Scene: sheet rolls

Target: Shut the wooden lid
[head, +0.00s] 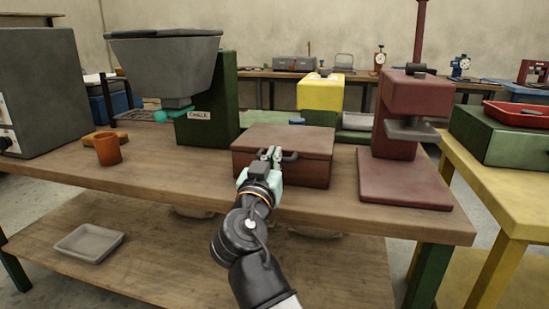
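The wooden box (316,173) is reddish brown and stands on the workbench, in the middle of the head view. Its wooden lid (290,136) lies flat on top, with no gap that I can make out. A dark handle (291,156) is at its front edge. My gripper (271,153) is at that front edge, over the handle's left part, and hides some of the box front. I cannot tell whether its fingers touch the handle or how far apart they are.
A grey hopper (165,60) on a green stand labelled CHALK (210,120) is behind left. A red press (405,130) stands close right of the box. An orange cup (107,149) is at the left. Bare bench top (180,178) lies left of my gripper.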

